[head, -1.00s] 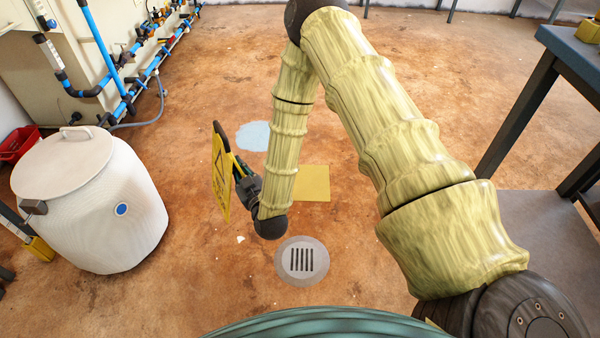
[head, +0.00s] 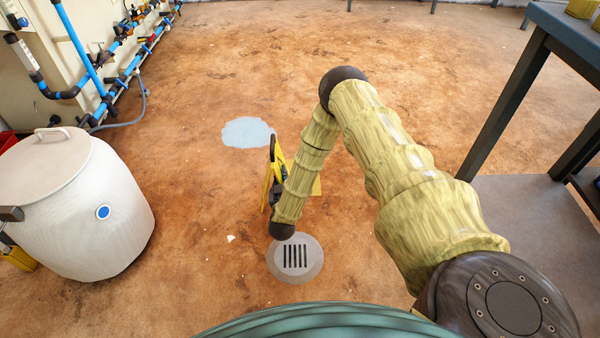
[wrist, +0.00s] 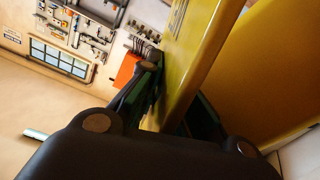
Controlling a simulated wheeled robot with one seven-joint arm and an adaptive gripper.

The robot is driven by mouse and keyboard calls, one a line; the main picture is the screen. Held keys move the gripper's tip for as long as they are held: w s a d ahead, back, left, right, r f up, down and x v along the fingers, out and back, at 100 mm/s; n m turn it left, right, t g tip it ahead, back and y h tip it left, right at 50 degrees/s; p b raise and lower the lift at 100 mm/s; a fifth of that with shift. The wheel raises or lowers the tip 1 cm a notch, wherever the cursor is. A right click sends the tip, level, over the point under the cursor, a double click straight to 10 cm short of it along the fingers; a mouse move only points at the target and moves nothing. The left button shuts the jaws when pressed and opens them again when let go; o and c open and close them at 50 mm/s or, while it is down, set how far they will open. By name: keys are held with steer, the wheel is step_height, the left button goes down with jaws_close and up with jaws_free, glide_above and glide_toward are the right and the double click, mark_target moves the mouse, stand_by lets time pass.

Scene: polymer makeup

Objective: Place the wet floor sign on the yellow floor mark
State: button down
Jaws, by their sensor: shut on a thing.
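The yellow wet floor sign (head: 267,186) shows nearly edge-on in the head view, upright, just left of my forearm. My gripper (head: 278,192) is shut on it; the fingertips are mostly hidden by the sign and arm. In the wrist view, my gripper (wrist: 165,112) has its dark fingers at the sign's yellow panels (wrist: 195,65), which fill the upper right. The yellow floor mark (head: 317,187) shows only as a small piece right of my forearm, which hides the rest. I cannot tell whether the sign touches the floor.
A pale blue puddle (head: 247,132) lies just beyond the sign. A round floor drain (head: 295,273) is nearer to me. A white lidded drum (head: 80,210) stands at left, and a dark table (head: 540,60) at right. The floor beyond is mostly open.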

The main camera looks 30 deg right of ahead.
steer(key=w+d+f+b, duration=0.2)
steer(key=w+d+b, duration=0.1)
steer(key=d, duration=0.4)
steer(key=w+d+f+b, duration=0.3)
steer(key=d+b, duration=0.2)
steer(key=d, duration=0.2)
steer(key=shift+w+b, duration=0.15)
steer(key=shift+b, duration=0.2)
steer(key=shift+r, duration=0.1)
steer(key=c, duration=2)
jaws_free()
steer(key=shift+f, duration=0.2)
steer(key=shift+c, duration=0.2)
steer(key=o, duration=0.4)
